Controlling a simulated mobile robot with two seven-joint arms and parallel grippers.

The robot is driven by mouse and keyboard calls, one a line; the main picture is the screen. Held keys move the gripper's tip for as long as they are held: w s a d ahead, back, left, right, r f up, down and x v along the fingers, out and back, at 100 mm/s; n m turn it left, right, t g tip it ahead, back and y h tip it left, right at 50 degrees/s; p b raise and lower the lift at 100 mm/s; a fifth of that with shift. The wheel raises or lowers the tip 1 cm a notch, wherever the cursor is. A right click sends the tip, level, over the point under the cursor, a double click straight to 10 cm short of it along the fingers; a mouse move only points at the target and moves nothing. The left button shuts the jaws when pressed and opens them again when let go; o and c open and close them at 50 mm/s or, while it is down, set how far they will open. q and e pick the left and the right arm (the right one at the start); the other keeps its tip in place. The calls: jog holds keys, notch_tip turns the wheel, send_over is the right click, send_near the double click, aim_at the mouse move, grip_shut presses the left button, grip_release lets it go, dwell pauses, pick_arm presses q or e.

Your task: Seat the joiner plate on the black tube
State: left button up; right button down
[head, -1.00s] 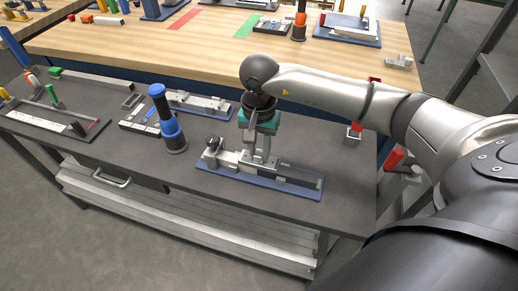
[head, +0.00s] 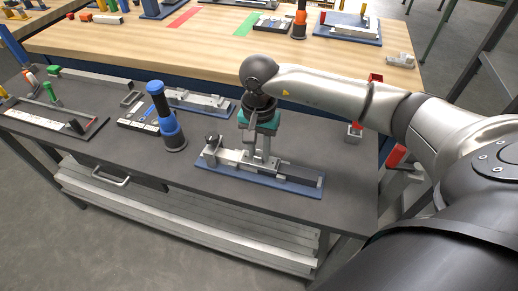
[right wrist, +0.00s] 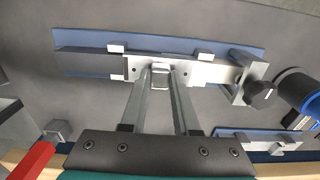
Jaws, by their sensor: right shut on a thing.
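My right gripper (head: 262,158) is over the middle of a blue fixture on the dark bench. In the right wrist view, its two long fingers (right wrist: 162,84) are shut on a small upright block of the joiner plate (right wrist: 133,68), a flat silver piece with dark screw holes. The black tube (right wrist: 85,64) lies in the fixture to the left of the plate in that view, and to its right in the head view (head: 302,173). The plate's end meets or overlaps the tube's end; I cannot tell whether it touches. My left gripper is not in view.
The blue fixture base (head: 235,183) has a clamp with a black knob (right wrist: 262,92) at one end. A blue and black upright tool (head: 168,118) stands to the left. A second fixture (head: 200,101) lies behind. The bench front edge is clear.

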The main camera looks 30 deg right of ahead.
jog(key=shift+f, duration=0.3)
grip_release()
dwell(0.6)
jog(key=shift+r+p, duration=1.9)
jog(key=shift+r, duration=1.6)
